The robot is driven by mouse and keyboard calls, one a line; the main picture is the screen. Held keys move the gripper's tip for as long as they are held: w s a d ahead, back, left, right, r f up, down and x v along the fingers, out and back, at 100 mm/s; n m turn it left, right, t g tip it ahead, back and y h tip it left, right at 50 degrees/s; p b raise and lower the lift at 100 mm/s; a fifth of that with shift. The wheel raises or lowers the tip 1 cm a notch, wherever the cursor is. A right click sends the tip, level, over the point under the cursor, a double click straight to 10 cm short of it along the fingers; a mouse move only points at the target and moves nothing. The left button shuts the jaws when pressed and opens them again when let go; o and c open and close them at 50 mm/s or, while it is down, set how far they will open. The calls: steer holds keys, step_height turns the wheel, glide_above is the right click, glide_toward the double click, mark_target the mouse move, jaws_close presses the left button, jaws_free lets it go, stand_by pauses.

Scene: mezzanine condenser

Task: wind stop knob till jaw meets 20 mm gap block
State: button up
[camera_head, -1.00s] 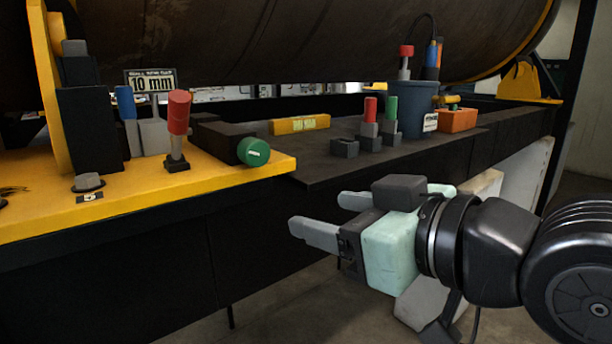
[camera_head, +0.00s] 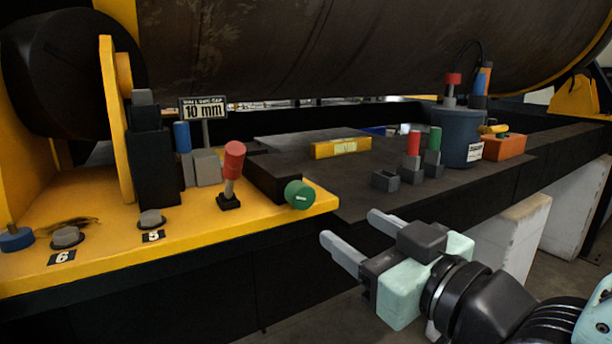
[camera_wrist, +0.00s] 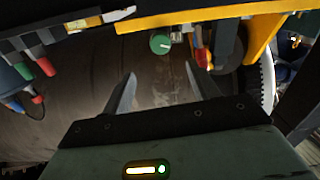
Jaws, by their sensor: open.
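A round green knob (camera_head: 299,195) sits on the front end of a dark housing (camera_head: 272,177) at the right end of the yellow bench; it also shows in the wrist view (camera_wrist: 160,43). Which part is the jaw I cannot tell.
A red-handled lever (camera_head: 231,170) stands just left of the knob. A yellow labelled bar (camera_head: 341,148), small red and green handled tools (camera_head: 413,148), a blue bucket (camera_head: 457,136) and an orange box (camera_head: 503,147) are on the dark shelf. Bolts (camera_head: 67,237) stand on the yellow bench.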

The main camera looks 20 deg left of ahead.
mark_target(306, 199)
steer(key=p+x, duration=0.5)
steer(key=x, duration=0.8)
steer(key=shift+f, duration=0.1)
steer(key=shift+s, duration=0.1)
steer(key=c, duration=1)
